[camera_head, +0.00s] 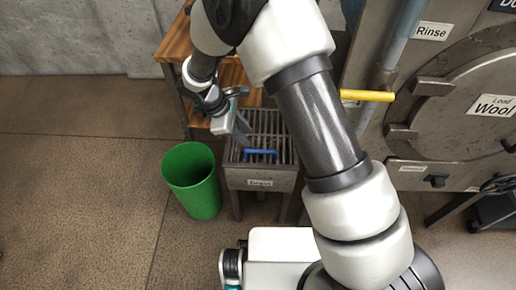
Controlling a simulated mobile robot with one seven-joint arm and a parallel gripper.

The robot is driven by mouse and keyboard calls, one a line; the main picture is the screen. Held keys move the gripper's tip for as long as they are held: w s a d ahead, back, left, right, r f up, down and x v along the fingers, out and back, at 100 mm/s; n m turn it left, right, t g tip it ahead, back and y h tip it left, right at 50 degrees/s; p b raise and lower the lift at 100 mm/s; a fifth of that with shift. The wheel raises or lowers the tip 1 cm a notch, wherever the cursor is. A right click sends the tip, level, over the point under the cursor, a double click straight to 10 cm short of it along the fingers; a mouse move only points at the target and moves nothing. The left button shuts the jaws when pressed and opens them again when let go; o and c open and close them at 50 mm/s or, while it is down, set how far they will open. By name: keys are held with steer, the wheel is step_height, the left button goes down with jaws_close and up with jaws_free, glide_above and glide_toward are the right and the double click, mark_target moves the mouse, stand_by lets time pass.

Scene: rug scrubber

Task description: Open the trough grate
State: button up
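The trough (262,181) is a grey metal box on legs below my arm, with a label on its front face that is too small to read surely. Its barred grate (278,124) lies across the top and looks flat. A blue handle (261,152) is on the grate near its front edge. My gripper (243,135) points down over the left part of the grate, a little up and left of the blue handle. It looks apart from the handle. Its fingers are small and partly hidden, so I cannot tell whether they are open or shut. My arm covers the area right of the grate.
A green bin (193,181) stands on the floor just left of the trough. A wooden shelf (176,43) is behind it. A large machine with a round door (472,112) and a yellow lever (367,95) stands at right. The floor at left is clear.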

mark_target(261, 151)
steer(key=b+x, duration=0.2)
steer(key=x, duration=0.8)
steer(key=shift+w+d+f, duration=0.1)
steer(key=shift+d+f, duration=0.1)
steer(key=shift+f, duration=0.1)
jaws_close()
